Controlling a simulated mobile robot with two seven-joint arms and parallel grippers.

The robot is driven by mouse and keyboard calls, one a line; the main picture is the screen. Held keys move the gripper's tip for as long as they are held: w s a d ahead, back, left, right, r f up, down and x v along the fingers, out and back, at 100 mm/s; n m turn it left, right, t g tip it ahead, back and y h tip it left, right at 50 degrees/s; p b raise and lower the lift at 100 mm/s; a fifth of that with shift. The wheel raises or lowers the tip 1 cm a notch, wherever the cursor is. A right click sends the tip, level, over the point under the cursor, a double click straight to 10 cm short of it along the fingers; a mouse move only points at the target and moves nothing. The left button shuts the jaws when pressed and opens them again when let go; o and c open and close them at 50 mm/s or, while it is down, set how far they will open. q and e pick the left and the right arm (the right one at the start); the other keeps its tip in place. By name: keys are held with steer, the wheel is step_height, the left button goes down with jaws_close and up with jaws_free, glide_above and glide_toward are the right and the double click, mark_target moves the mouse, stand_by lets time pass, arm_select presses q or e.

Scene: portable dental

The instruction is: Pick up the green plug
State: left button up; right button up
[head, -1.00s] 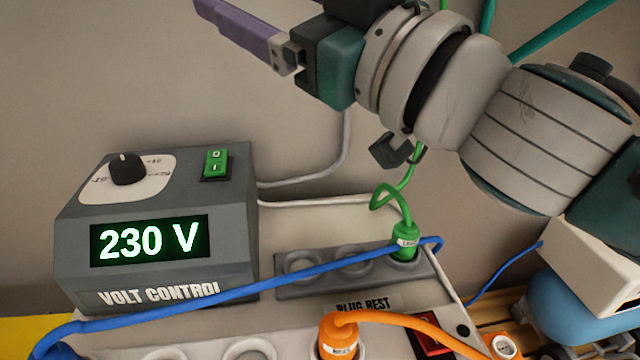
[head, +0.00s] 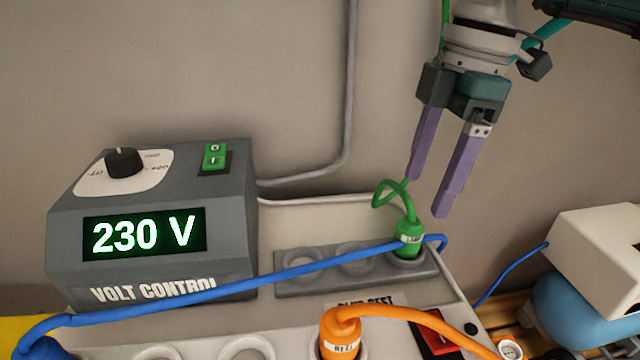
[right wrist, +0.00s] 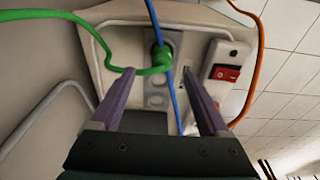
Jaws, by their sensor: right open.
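The green plug (head: 408,240) stands upright in the right-hand socket of the grey plug rest (head: 318,272), with its green cable looping up from its top. My right gripper (head: 426,196) is open and empty, its purple fingers pointing down just above the plug and beside the cable loop. In the right wrist view the green plug (right wrist: 160,56) shows beyond and between the open fingers (right wrist: 160,84), and its cable passes across near the left fingertip. I cannot see my left gripper.
A blue cable (head: 290,272) runs across the plug rest, close to the green plug. An orange plug (head: 340,332) stands in front. The volt control box (head: 150,215) reads 230 V at the left. A red switch (head: 436,336) and a white-and-blue device (head: 590,300) are at the right.

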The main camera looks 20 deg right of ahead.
mark_target(413, 220)
steer(key=shift+a+f+b, duration=0.2)
steer(key=shift+f+b, duration=0.2)
steer(key=shift+f, duration=0.85)
steer(key=f+b, duration=0.2)
steer(key=a+f+b, duration=0.1)
steer(key=f, duration=0.1)
steer(key=shift+f+b, duration=0.35)
steer(key=shift+f, duration=0.05)
arm_select(q)
step_height(413, 220, down, 5)
steer(key=shift+f, duration=0.1)
arm_select(e)
steer(key=shift+r, duration=0.15)
jaws_close()
